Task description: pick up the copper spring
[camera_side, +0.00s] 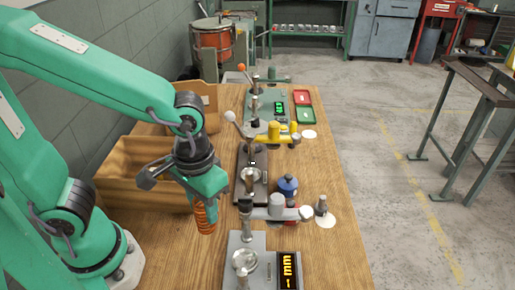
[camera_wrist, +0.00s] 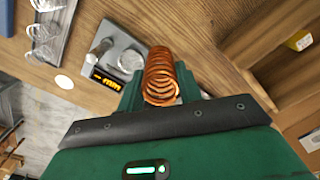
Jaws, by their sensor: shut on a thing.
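The copper spring (camera_side: 205,217) is an orange-brown coil that hangs below my gripper (camera_side: 200,193) in the side view, near the table's left part. In the wrist view the coil (camera_wrist: 160,76) sits between the green fingers of my gripper (camera_wrist: 160,95), its far end pointing away from the camera. My gripper is shut on the spring. In the side view the fingers hide the spring's upper end. Its lower end appears clear of the tabletop, though the exact height is hard to tell.
A wooden bin (camera_side: 150,158) stands left and behind the gripper. A grey machine with an amber display (camera_side: 288,270) is to the right, with more fixtures (camera_side: 253,170) behind it.

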